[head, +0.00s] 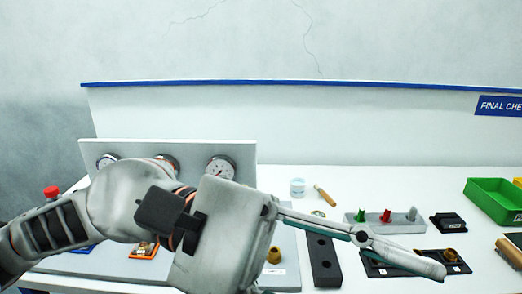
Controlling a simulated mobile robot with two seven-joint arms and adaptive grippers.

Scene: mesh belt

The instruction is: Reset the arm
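My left arm comes in from the left, low across the picture. Its grey gripper (405,258) points right, over the front of the white table (300,180). One long jointed finger shows, its tip above a black plate (455,268) with brass-coloured fittings. The other finger is not clearly seen, so I cannot tell whether the gripper is open or shut. No held object shows. My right gripper is not in view.
A gauge panel (240,152) stands behind the arm, with a red knob (51,191) at left.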

